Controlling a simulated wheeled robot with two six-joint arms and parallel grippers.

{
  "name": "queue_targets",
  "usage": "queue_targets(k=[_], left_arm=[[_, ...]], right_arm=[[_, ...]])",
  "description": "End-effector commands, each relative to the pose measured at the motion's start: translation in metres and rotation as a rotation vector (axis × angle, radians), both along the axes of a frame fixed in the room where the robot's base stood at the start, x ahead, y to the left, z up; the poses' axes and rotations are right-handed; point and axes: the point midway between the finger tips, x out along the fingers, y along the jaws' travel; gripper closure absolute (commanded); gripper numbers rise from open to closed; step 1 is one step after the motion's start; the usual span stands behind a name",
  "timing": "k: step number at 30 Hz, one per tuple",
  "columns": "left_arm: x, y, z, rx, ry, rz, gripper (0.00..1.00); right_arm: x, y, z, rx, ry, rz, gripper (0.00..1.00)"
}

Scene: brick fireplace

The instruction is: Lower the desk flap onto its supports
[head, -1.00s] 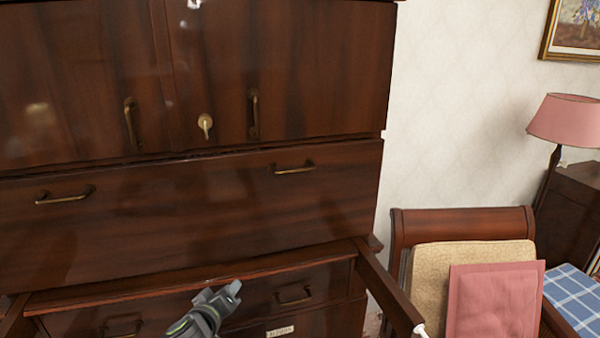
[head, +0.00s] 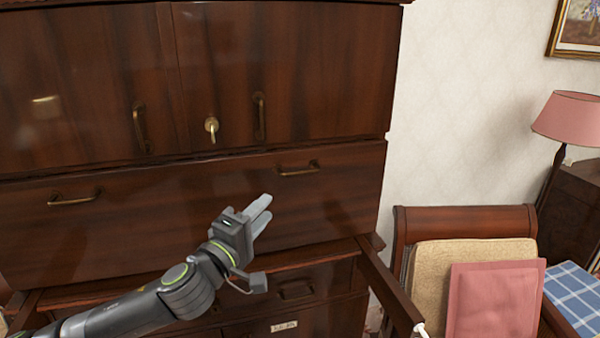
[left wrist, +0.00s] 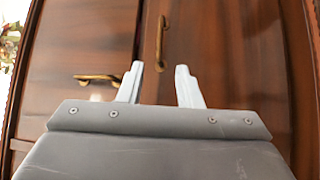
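The desk flap (head: 150,225) is a wide dark wood panel with two brass pull handles. It stands upright, flush with the desk front below the upper doors. One slide-out support (head: 388,288) sticks forward at the lower right. Another support (head: 22,312) shows in part at the lower left. My left gripper (head: 268,207) is in front of the flap, below its right handle (head: 298,168). In the left wrist view its two fingers (left wrist: 160,78) are spread with nothing between them, and brass handles lie beyond. My right gripper is in neither view.
Two upper doors with upright brass handles (head: 260,116) and a key (head: 211,127) are above the flap. Drawers (head: 335,310) lie below. A chair (head: 470,222) with cushions stands at the right, near the right support. A lamp (head: 568,118) is farther right.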

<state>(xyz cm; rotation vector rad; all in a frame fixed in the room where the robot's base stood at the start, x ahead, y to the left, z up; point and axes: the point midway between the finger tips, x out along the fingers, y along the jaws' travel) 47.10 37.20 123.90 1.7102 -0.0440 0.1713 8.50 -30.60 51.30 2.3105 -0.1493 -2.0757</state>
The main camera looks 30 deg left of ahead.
Motion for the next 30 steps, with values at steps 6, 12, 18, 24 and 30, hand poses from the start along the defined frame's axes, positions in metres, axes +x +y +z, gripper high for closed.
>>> queue_targets(k=[6, 12, 18, 24, 30], left_arm=[[0.035, 0.002, 0.007, -0.005, -0.005, 0.001, 0.68], [0.072, 0.004, 0.013, -0.006, -0.003, 0.000, 0.68], [0.108, 0.007, 0.019, -0.004, -0.001, -0.001, 0.68], [0.136, 0.009, 0.021, -0.002, 0.001, 0.000, 0.68], [0.149, 0.010, 0.021, 0.000, 0.001, -0.001, 0.68]], right_arm=[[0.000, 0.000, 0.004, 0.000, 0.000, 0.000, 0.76], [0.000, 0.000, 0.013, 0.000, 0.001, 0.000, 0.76], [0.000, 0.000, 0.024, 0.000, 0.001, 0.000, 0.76], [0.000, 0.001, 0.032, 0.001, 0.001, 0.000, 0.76], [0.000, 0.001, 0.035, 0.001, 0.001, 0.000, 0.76]])
